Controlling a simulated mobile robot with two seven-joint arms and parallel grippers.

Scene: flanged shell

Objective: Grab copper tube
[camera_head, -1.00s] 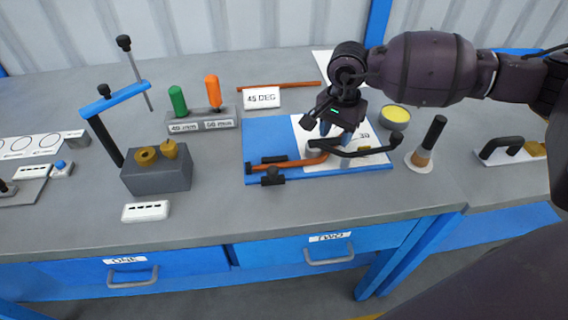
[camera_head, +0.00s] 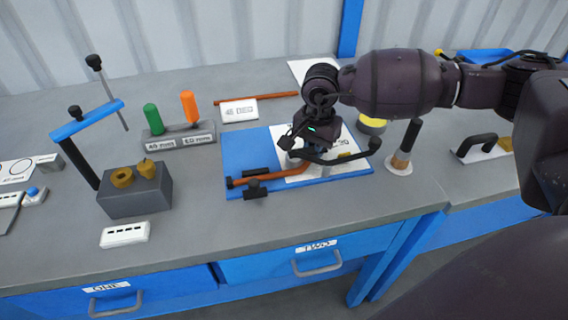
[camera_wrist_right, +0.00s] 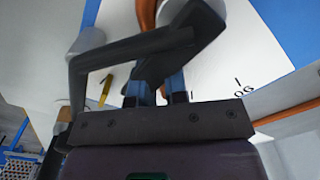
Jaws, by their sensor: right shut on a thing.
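In the right wrist view, the gripper (camera_wrist_right: 160,92) is shut on the copper tube (camera_wrist_right: 147,14), which runs up away from the fingers. The bender's dark handle (camera_wrist_right: 135,46) crosses in front and hides part of the grip. A second, straight copper tube (camera_head: 262,97) lies at the back. My left gripper is out of view.
The bender's black lever (camera_head: 345,157) reaches right beside my gripper. A 45 DEG sign (camera_head: 239,111), a holder with green and orange handles (camera_head: 180,136), a grey block (camera_head: 135,195) and a yellow-topped tin (camera_head: 372,124) stand around. The bench front is mostly clear.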

